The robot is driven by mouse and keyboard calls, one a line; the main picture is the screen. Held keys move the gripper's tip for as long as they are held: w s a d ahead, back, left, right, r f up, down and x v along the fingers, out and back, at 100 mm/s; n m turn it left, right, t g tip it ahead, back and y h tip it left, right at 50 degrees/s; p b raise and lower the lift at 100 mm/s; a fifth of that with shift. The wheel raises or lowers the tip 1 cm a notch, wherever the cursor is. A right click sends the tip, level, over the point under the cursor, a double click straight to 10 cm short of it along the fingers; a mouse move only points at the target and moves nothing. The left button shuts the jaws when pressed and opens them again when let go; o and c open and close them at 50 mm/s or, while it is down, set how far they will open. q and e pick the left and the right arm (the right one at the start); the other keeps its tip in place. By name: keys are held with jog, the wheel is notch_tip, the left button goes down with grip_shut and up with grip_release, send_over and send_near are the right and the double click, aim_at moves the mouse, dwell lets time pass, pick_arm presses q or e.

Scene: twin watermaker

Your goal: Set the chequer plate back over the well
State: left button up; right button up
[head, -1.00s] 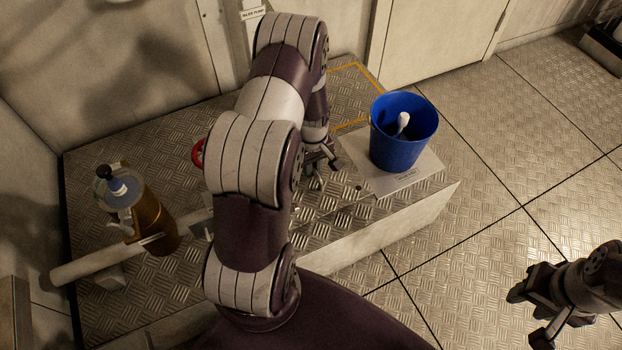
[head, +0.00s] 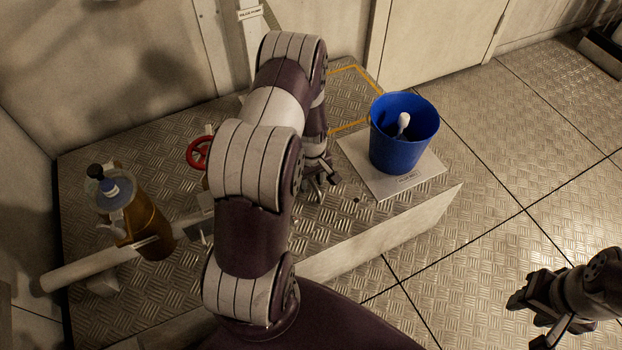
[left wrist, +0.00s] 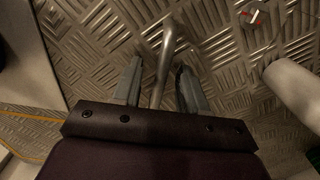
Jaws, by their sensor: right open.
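In the head view my left gripper (head: 322,184) is low over the chequer-patterned deck (head: 335,225), left of the bucket. In the left wrist view its two fingers (left wrist: 161,85) stand apart. A thin metal bar, like a handle (left wrist: 166,52), runs between them, with a gap visible at the left finger. Chequer-patterned metal (left wrist: 95,40) lies behind it. I cannot tell a loose chequer plate's edges from the deck there, and my arm hides part of it. No open well is clearly visible. My right gripper (head: 532,318) is open and empty over the floor at lower right.
A blue bucket (head: 400,150) with a white-ended object inside stands on a pale labelled panel (head: 423,178). Yellow lines (head: 352,68) mark the deck's back. A red handwheel (head: 196,153), bronze canister (head: 150,222) and pale pipe (head: 85,272) are left.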

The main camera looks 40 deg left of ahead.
pick_arm(q)
notch_tip(320, 180, up, 13)
jog(key=p, duration=0.7)
jog(key=s+d+r+m+t, duration=0.1)
jog(key=s+d+r+m, duration=0.9)
jog(key=d+r+m, duration=0.3)
jog(key=shift+d+r, duration=0.8)
jog(key=shift+d, duration=0.3)
jog(key=shift+s, duration=0.15)
